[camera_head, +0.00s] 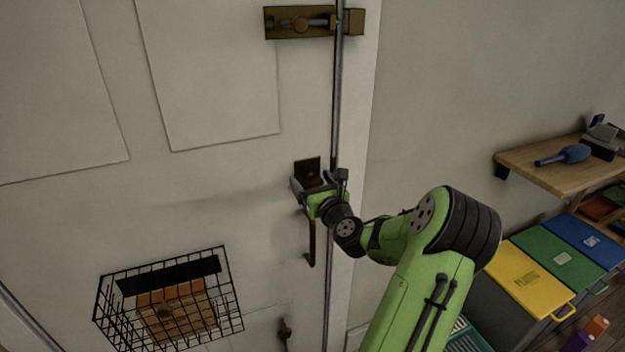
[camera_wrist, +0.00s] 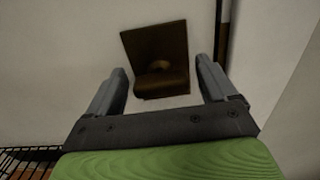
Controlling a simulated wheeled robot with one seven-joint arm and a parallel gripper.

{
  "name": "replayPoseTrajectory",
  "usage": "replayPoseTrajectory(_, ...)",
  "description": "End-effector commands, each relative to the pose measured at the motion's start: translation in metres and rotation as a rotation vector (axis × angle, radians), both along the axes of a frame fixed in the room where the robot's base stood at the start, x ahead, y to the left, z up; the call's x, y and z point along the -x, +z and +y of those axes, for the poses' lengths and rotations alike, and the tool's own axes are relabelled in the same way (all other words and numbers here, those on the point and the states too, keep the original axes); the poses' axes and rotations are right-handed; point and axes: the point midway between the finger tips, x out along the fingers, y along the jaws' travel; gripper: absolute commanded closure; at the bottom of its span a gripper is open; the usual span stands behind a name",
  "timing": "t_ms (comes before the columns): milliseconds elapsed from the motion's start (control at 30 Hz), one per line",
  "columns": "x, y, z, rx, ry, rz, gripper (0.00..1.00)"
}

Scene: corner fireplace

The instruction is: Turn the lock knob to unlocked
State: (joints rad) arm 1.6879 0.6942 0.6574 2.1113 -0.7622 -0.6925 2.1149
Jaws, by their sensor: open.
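The lock knob (camera_wrist: 158,68) is a small brown knob on a dark brass plate (camera_wrist: 140,45) on the white door, and in the wrist view it shows between and beyond my fingertips. In the head view the plate (camera_head: 307,168) is partly hidden behind my gripper (camera_head: 308,188). My gripper is open in front of the plate, with one finger on each side of it in the wrist view (camera_wrist: 161,85). Nothing is between the fingers that I can see as held. I cannot tell whether a finger touches the knob.
A brass slide bolt (camera_head: 300,22) is higher on the door. A door handle (camera_head: 311,245) hangs just below my gripper. A black wire basket (camera_head: 225,290) is at lower left. A wooden shelf (camera_head: 540,172) and colored bins (camera_head: 520,275) stand at right. The door's middle is clear.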

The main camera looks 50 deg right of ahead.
Motion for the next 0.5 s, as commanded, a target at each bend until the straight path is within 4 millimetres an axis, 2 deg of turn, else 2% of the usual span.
replayPoseTrajectory(267, -0.0026, -0.0001, -0.0015, 0.000, 0.000, 0.000, 0.15)
replayPoseTrajectory(500, -0.0023, -0.0001, -0.0014, 0.001, 0.000, 0.001, 0.52)
